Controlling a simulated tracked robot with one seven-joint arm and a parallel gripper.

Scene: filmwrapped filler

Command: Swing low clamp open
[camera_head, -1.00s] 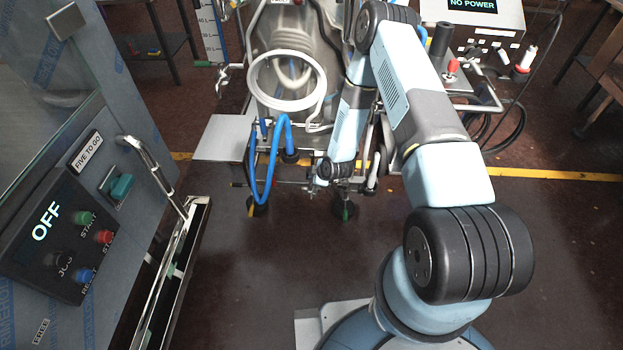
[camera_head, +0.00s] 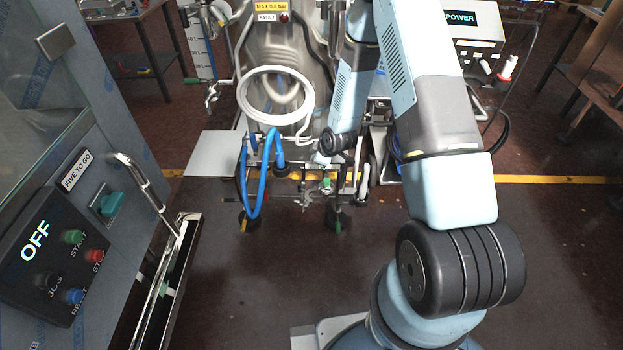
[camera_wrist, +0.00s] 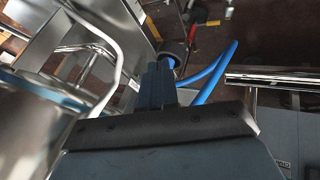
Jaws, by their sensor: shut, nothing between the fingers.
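My gripper (camera_wrist: 160,85) is shut and empty in the wrist view, with its fingertips in front of a blue hose (camera_wrist: 208,80) and a dark round fitting (camera_wrist: 170,60). In the head view my wrist hangs in front of the lower part of the steel tank (camera_head: 285,70), and my fingers are too small to make out. A small fitting with a green part (camera_head: 327,183) is just below my wrist, among thin steel pipes. I cannot tell which part is the low clamp, or whether it is open.
The blue hose (camera_head: 265,165) loops down left of my wrist. A white hose ring (camera_head: 243,95) hangs on the tank. A flat grey plate (camera_head: 215,153) sticks out left. A control cabinet (camera_head: 55,245) and steel rail (camera_head: 165,275) stand at left. The front floor is clear.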

